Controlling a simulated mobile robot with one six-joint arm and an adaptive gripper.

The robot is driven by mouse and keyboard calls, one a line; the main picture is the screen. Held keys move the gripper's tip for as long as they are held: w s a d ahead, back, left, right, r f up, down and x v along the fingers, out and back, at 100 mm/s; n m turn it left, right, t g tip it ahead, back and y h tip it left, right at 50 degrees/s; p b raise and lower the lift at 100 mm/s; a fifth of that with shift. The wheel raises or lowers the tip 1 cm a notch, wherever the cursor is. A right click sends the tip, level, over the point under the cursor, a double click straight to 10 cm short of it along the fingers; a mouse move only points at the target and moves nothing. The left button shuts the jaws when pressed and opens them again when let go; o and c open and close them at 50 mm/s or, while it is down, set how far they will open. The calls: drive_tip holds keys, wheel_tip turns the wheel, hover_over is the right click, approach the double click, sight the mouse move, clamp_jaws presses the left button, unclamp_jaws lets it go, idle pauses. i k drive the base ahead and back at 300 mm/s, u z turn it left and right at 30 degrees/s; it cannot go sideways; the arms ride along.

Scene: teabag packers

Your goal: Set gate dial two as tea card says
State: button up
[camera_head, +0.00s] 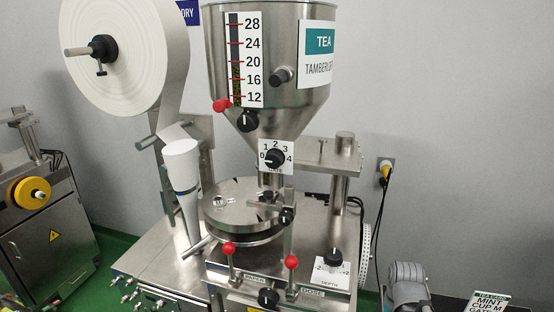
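A black gate dial (275,158) sits on a white plate numbered 0 to 4, on the neck below the steel hopper (270,60). Its light mark appears to point left, toward 0. The word GATE below it is partly hidden. A card (489,302) at the bottom right edge shows part of its text: "MINT", "CUP M" and "GATE"; the rest is cut off. A grey and silver arm part, seemingly mine, shows at the bottom right. My gripper is not in view.
The hopper has a level scale and a TEA sign (319,44). Red-knobbed levers (229,249) and a depth dial (333,258) stand on the machine's front. A paper roll (130,50) hangs at left. Another machine (45,215) stands far left. Green floor shows between.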

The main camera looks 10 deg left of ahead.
sight(275, 157)
drive_tip(key=k, duration=1.9)
drive_tip(key=u, duration=0.6)
drive_tip(key=i, duration=1)
drive_tip(key=z, duration=0.05)
